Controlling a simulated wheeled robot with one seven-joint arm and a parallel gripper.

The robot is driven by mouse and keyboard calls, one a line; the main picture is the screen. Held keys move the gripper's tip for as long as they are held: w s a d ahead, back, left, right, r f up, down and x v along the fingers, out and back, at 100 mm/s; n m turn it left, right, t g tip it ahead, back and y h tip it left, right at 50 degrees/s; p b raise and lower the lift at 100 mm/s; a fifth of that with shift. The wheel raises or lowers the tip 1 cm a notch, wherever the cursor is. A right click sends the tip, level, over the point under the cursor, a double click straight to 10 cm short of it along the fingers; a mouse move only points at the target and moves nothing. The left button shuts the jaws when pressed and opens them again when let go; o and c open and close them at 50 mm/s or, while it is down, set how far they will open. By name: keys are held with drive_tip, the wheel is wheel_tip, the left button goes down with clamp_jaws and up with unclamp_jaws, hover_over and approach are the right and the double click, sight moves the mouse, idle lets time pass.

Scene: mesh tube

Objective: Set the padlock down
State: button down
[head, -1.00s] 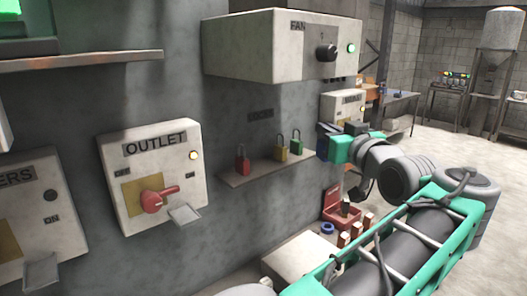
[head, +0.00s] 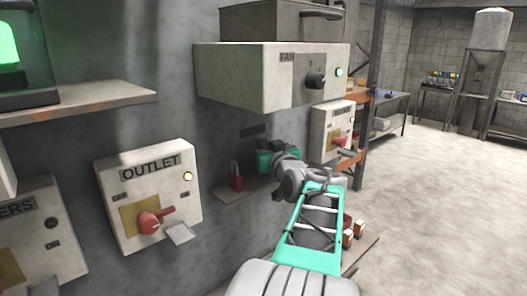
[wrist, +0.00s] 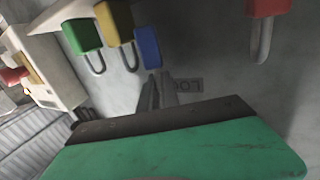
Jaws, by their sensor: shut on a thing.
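My gripper (wrist: 158,92) is shut on the blue padlock (wrist: 148,47), with its narrow fingers at the shackle end. The wrist view shows the padlocks upside down. The blue padlock is beside the yellow padlock (wrist: 114,20), in the gap towards the red padlock (wrist: 268,8). The green padlock (wrist: 82,36) is on the yellow one's other side. I cannot tell whether the blue padlock touches the shelf. In the head view the red padlock (head: 236,177) stands on the wall shelf (head: 225,195); my gripper (head: 268,161) and arm hide the other padlocks.
The fan box (head: 250,80) juts from the wall above the shelf. The outlet box (head: 150,195) with its red handle is to the left. Another switch box (head: 330,130) is beyond my gripper at the right. Open floor (head: 430,190) lies to the right.

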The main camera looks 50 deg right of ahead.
drive_tip(key=shift+f, duration=0.85)
drive_tip(key=shift+w+f+p, duration=0.15)
drive_tip(key=shift+f+p, duration=0.2)
drive_tip(key=shift+p, duration=0.3)
drive_tip(key=shift+f+b, duration=0.4)
drive_tip(key=c, duration=2)
unclamp_jaws()
drive_tip(key=shift+d, duration=0.1)
drive_tip(key=shift+c, duration=0.2)
drive_tip(key=shift+o, duration=0.8)
drive_tip(key=shift+r+p, duration=0.25)
drive_tip(key=shift+p, duration=0.1)
drive_tip(key=b+v, duration=0.4)
drive_tip(key=v, duration=0.8)
